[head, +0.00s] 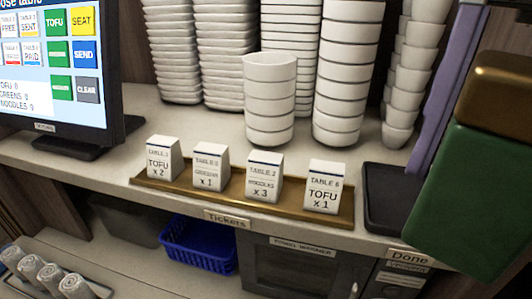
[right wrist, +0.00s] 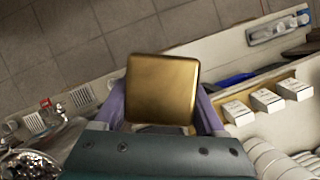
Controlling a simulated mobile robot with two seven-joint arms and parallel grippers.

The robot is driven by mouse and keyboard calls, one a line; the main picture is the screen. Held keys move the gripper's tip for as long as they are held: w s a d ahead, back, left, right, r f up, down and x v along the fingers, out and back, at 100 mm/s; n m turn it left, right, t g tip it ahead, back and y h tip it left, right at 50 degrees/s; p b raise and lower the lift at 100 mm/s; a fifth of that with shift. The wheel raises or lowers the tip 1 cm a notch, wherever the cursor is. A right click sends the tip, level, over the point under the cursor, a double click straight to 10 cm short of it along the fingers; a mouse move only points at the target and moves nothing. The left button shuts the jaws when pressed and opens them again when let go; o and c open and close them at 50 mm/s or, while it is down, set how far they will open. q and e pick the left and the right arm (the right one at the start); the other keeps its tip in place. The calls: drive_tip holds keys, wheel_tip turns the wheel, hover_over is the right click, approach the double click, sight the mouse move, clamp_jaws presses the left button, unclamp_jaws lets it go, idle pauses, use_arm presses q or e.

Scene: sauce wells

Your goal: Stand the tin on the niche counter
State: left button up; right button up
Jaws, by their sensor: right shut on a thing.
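The tin (head: 470,200) is a dark green block with a gold lid (head: 500,90), large and close at the right edge of the head view. It leans slightly in the picture, and its lower end is near the right edge. In the right wrist view its square gold lid (right wrist: 162,88) fills the middle. My right gripper (right wrist: 161,98) is shut on the tin, with a purple finger on each side. One purple finger (head: 424,115) also shows behind the tin in the head view. The pale counter (head: 165,118) runs across the head view; which part is the niche is unclear. My left gripper is not in view.
Stacked white bowls (head: 270,98) stand at the back of the counter. A brass rail (head: 232,194) holds several ticket blocks along the front. A black tray (head: 388,198) lies left of the tin. An order screen (head: 60,70) stands at left; a blue basket (head: 198,244) sits below.

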drive_tip(key=shift+w+a+f+m+t+y+b, duration=0.5)
drive_tip(key=shift+f+m+b, duration=1.65)
drive_tip(key=shift+f+b, duration=4.5)
drive_tip(key=shift+w+a+f+m+t+y+b, duration=0.1)
drive_tip(key=shift+w+a+f+m+t+b, duration=1.75)
drive_tip(key=shift+f, duration=7.95)
drive_tip(key=shift+s+a+f+m+g+y+b, duration=0.15)
drive_tip(key=shift+s+f+m+b, duration=0.5)
drive_tip(key=shift+f+m+b, duration=4.3)
wheel_tip(320, 180, down, 6)
drive_tip(key=n+b, duration=0.2)
drive_tip(key=n, duration=0.1)
drive_tip(key=n+b, duration=0.1)
drive_tip(key=n, duration=0.1)
drive_tip(key=shift+d+f, duration=0.1)
drive_tip(key=shift+f, duration=0.15)
drive_tip(key=shift+f, duration=0.1)
drive_tip(key=shift+f, duration=0.15)
drive_tip(key=o, duration=1.5)
